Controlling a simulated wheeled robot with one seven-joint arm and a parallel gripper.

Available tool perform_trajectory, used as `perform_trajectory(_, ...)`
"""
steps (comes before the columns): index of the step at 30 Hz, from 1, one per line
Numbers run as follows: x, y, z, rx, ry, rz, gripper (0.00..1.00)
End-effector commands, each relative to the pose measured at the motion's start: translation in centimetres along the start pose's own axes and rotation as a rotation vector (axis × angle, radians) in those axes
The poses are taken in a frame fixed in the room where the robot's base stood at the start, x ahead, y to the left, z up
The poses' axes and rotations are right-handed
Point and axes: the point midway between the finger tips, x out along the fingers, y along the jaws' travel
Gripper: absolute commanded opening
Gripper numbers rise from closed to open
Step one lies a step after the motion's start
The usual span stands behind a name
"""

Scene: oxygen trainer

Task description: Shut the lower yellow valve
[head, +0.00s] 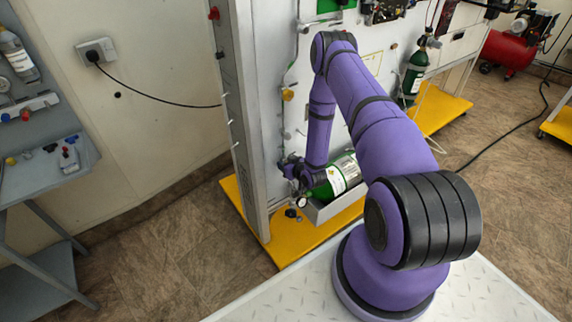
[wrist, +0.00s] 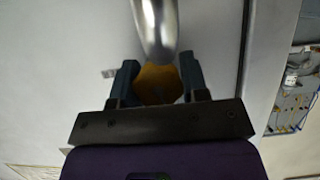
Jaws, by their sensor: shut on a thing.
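The wrist view shows a yellow valve knob (wrist: 158,86) on the end of a shiny metal pipe (wrist: 157,25). My gripper (wrist: 159,78) is shut on this knob, with one dark finger on each side of it. In the head view my gripper (head: 286,166) is low at the panel, just left of a green cylinder. The knob it holds is hidden there behind the gripper and wrist. Another yellow knob (head: 287,94) shows higher on the panel, apart from my gripper.
The green cylinder (head: 322,190) lies in a grey tray (head: 335,207) close to my wrist. The panel's upright metal frame edge (head: 247,120) is left of my gripper. A yellow base (head: 295,244) runs below. A grey shelf (head: 45,185) stands at the far left.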

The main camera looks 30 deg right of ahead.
Motion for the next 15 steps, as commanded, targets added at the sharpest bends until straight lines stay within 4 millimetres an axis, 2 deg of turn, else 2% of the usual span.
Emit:
perform_trajectory(7,-0.07,0.17,0.08,0.142,-0.001,-0.055,0.17)
perform_trajectory(15,-0.04,0.08,0.10,0.221,-0.001,-0.090,0.17)
